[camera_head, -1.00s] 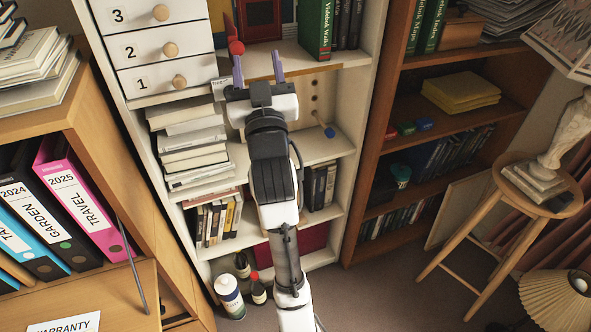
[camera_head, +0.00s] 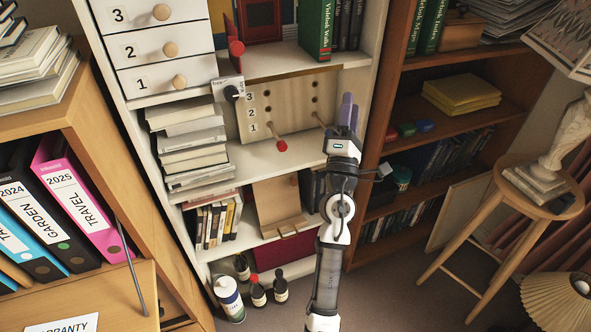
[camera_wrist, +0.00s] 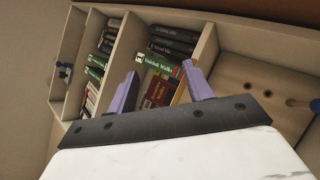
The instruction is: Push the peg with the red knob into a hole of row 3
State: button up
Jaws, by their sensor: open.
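The peg with the red knob (camera_head: 282,146) sticks out from the left side of a pale wooden peg board (camera_head: 290,108), level with the label 1. Dark holes show above it beside labels 2 and 3 (camera_head: 250,97), and two more show in the board's right column. Another peg (camera_head: 319,120) stands out at the lower right; its end is hidden behind my gripper. My gripper (camera_head: 347,108) is at the board's right edge, apart from the red knob. In the wrist view, my gripper (camera_wrist: 160,88) has its purple fingers spread with nothing between them; a peg (camera_wrist: 303,103) shows at the right.
A black knob (camera_head: 231,93) is at the board's upper left. Stacked books (camera_head: 188,140) stand left of the board. The white bookcase upright (camera_head: 366,90) is close right of my gripper. A wooden piece (camera_head: 278,205) leans on the shelf below. Bottles (camera_head: 258,291) stand at the bottom.

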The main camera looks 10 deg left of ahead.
jog(key=w+a+f+n+g+y, duration=0.2)
jog(key=a+f+n+g+y, duration=0.2)
jog(key=a+f+n+y, duration=0.6)
jog(key=n+g, duration=0.7)
jog(key=n, duration=0.5)
send_near(284, 149)
jog(key=shift+b+x, duration=0.6)
jog(key=shift+x, duration=5.05)
jog(key=shift+s+a, duration=0.1)
jog(key=shift+a, duration=0.05)
jog(key=c, duration=1.1)
jog(key=shift+s+r, duration=0.1)
jog(key=shift+p+v, duration=1.6)
jog(key=shift+v, duration=1.5)
